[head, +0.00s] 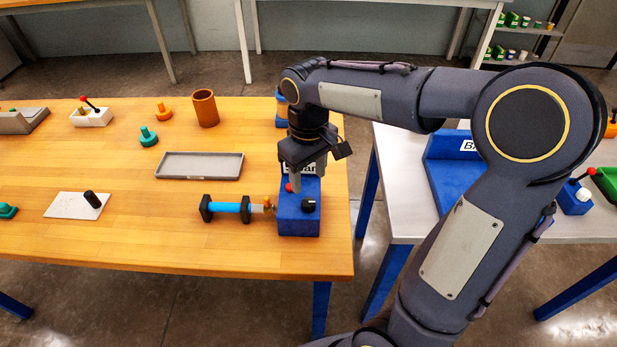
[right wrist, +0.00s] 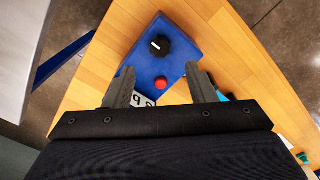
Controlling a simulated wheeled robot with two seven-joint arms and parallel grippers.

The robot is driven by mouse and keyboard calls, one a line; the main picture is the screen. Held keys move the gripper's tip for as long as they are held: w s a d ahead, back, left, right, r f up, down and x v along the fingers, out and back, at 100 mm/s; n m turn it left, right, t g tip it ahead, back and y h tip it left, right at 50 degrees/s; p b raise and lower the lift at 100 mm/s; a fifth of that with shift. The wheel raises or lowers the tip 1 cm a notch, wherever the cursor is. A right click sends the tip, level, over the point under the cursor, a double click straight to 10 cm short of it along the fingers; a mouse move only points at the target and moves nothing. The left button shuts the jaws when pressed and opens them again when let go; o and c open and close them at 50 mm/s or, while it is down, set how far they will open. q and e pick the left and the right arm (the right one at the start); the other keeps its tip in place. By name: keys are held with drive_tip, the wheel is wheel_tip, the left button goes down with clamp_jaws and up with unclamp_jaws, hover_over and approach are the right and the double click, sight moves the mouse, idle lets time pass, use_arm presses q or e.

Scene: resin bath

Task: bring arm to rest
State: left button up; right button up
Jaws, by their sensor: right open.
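My right arm reaches in from the right in the head view, over the right end of the wooden table. My right gripper (head: 308,178) points down, open, above a blue box (head: 299,222) with a red button (head: 289,187) and a black knob (head: 308,205). In the right wrist view the two fingers (right wrist: 160,88) are apart with nothing between them. The blue box (right wrist: 185,45), its black knob (right wrist: 156,46) and red button (right wrist: 161,82) lie beyond the fingertips. I cannot tell whether a finger touches the box. My left gripper is not in view.
Left of the box lies a blue cylinder (head: 226,207) between black end pieces. A grey tray (head: 199,166), a brown cup (head: 205,108) and a white plate (head: 78,206) with a black peg stand on the wooden table. A metal table (head: 400,185) with a blue fixture stands to the right.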

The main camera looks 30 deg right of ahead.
idle(0.3)
drive_tip(key=s+a+m+t+y, duration=0.2)
drive_tip(key=s, duration=0.6)
drive_tip(key=s+a+m+t+y, duration=0.1)
drive_tip(key=s+a+m+t, duration=0.1)
drive_tip(key=s, duration=0.7)
drive_tip(key=shift+f+t+y, duration=0.2)
drive_tip(key=shift+t+y, duration=0.2)
drive_tip(key=shift+t, duration=0.4)
